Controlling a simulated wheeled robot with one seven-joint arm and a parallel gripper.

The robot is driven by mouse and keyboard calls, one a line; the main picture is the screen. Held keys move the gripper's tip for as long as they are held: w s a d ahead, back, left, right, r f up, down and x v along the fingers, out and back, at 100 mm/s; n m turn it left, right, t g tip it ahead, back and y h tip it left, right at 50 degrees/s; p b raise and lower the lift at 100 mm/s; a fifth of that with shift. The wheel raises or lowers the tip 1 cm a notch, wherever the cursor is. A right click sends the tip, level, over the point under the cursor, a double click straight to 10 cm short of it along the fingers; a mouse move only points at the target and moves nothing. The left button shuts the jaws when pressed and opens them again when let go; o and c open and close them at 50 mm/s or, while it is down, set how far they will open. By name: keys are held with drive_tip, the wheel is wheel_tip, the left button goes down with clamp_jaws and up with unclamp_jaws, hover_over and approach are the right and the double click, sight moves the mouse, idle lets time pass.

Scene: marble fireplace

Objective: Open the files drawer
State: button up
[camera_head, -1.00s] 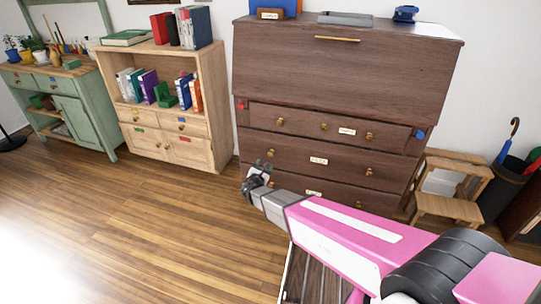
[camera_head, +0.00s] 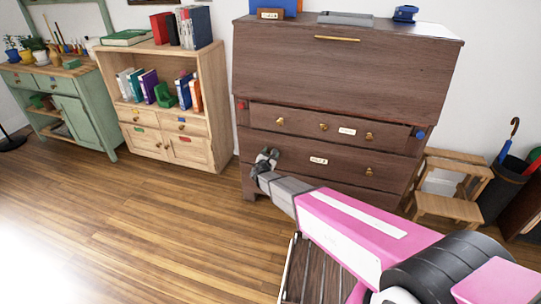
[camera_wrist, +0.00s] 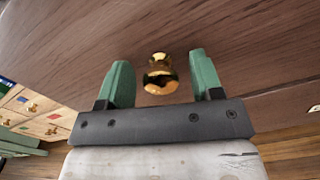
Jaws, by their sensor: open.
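The dark brown wooden cabinet (camera_head: 340,75) has drawers with brass knobs and small white labels under its large upper front panel. The middle drawer (camera_head: 345,158) is shut; its label (camera_head: 318,160) is too small to read surely. My gripper (camera_head: 266,156) is at the left end of this drawer and hides its left knob. In the wrist view my gripper (camera_wrist: 161,72) is open, with one green finger on each side of a brass knob (camera_wrist: 160,81). The fingers do not visibly touch it. My arm hides much of the bottom drawer.
A light wooden bookcase (camera_head: 163,62) stands to the left, and a green cabinet (camera_head: 75,110) beyond it. A wooden step stool (camera_head: 450,205) and an umbrella bin (camera_head: 505,190) stand to the right. The wooden floor (camera_head: 150,220) in front is clear.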

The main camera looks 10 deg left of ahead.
clamp_jaws()
drive_tip(key=s+a, duration=0.2)
drive_tip(key=s, duration=2.9)
drive_tip(key=shift+s+a, duration=0.2)
drive_tip(key=shift+s, duration=0.15)
unclamp_jaws()
drive_tip(key=s, duration=1)
drive_tip(key=shift+s+a, duration=0.4)
drive_tip(key=shift+a, duration=0.05)
drive_tip(key=shift+s, duration=0.1)
